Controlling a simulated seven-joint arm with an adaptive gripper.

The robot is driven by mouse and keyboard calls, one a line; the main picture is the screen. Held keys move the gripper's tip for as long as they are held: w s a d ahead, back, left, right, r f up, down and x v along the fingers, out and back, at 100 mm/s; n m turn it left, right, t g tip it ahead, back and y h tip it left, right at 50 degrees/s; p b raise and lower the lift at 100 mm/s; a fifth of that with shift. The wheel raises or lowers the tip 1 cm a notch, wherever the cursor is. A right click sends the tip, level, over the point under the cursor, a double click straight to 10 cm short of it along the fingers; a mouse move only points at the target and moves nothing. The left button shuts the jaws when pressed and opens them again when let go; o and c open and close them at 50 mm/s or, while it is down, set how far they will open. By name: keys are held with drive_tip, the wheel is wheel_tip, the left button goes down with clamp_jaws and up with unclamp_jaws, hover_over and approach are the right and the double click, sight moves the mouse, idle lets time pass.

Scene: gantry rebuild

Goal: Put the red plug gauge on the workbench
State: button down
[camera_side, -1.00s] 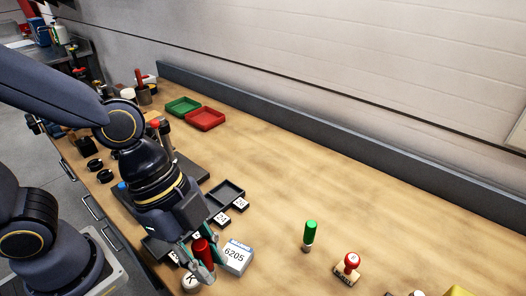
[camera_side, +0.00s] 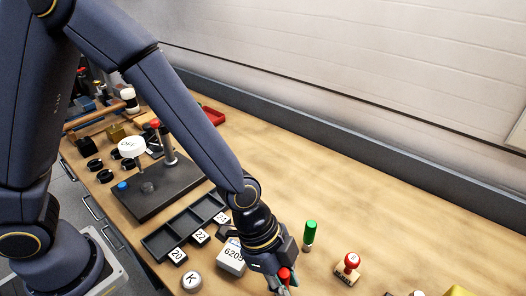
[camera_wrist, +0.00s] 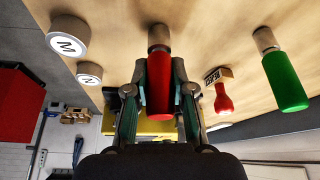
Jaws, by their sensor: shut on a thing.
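My gripper (camera_wrist: 160,78) is shut on the red plug gauge (camera_wrist: 160,90), with a finger on each side of its red handle. The gauge's grey metal end points toward the wooden workbench (camera_side: 400,220). In the side view my gripper (camera_side: 280,284) is at the bottom edge, just right of the box marked 6205, and only a bit of the red handle (camera_side: 284,274) shows. The gauge looks near upright. I cannot tell whether its metal end touches the bench.
A green plug gauge (camera_side: 310,235) stands upright right of my gripper, with a red-handled stamp (camera_side: 348,268) beyond it. The bench behind is clear.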

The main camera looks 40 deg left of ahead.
drive_tip(key=shift+f, duration=0.15)
drive_tip(key=c, duration=1)
unclamp_jaws()
drive_tip(key=shift+r, duration=0.35)
drive_tip(key=w+v, duration=0.1)
drive_tip(key=v, duration=1.1)
drive_tip(key=s+a+r+n+t+y, duration=0.1)
drive_tip(key=s+a+r+n, duration=0.1)
drive_tip(key=a+n, duration=0.3)
drive_tip(key=s+a+r+n+t+y, duration=0.1)
drive_tip(key=a+r+n, duration=0.3)
drive_tip(key=a, duration=0.7)
drive_tip(key=s+a+r+n+t+y, duration=0.2)
drive_tip(key=a+n, duration=0.4)
drive_tip(key=a, duration=0.3)
drive_tip(key=shift+s+r+t, duration=0.3)
drive_tip(key=shift+s+r, duration=0.05)
drive_tip(key=shift+r, duration=0.05)
